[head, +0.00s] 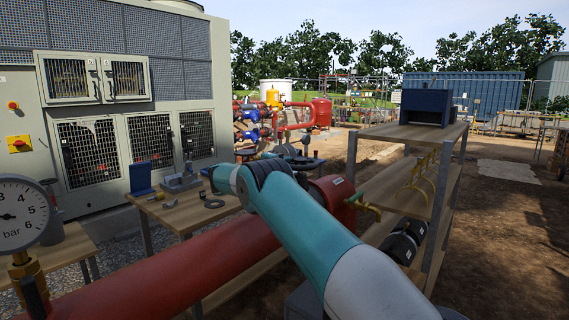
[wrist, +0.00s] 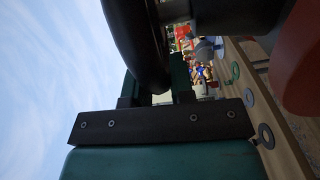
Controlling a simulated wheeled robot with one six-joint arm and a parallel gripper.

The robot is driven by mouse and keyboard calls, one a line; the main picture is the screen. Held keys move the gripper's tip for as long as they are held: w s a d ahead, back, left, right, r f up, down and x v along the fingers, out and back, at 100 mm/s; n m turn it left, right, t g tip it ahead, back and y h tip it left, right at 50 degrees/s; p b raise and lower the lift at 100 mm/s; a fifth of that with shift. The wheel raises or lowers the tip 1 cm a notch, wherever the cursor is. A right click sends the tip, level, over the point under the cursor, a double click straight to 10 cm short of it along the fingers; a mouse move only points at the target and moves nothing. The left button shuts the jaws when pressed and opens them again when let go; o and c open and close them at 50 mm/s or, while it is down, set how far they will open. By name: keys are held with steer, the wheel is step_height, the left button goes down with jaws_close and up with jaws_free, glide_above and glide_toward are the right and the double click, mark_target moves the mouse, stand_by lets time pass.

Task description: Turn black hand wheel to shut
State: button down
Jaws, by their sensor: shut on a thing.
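The black hand wheel (wrist: 138,40) fills the upper middle of the wrist view, its rim seen close up. My gripper (wrist: 157,82) has one finger on each side of that rim and is shut on it. In the head view, a dark part of the wheel (head: 303,160) shows just past my teal arm, above the red pipe (head: 190,263). My arm hides the rest of the wheel and my gripper there. The wheel's turn position cannot be told.
A pressure gauge (head: 21,213) stands on the pipe at left. A wooden table (head: 205,215) with loose parts is behind the pipe. A wooden shelf unit (head: 405,132) bears a blue box (head: 426,107) at right. A large chiller (head: 125,110) stands back left. Open ground lies right.

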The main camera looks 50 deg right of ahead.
steer(key=c, duration=1)
jaws_free()
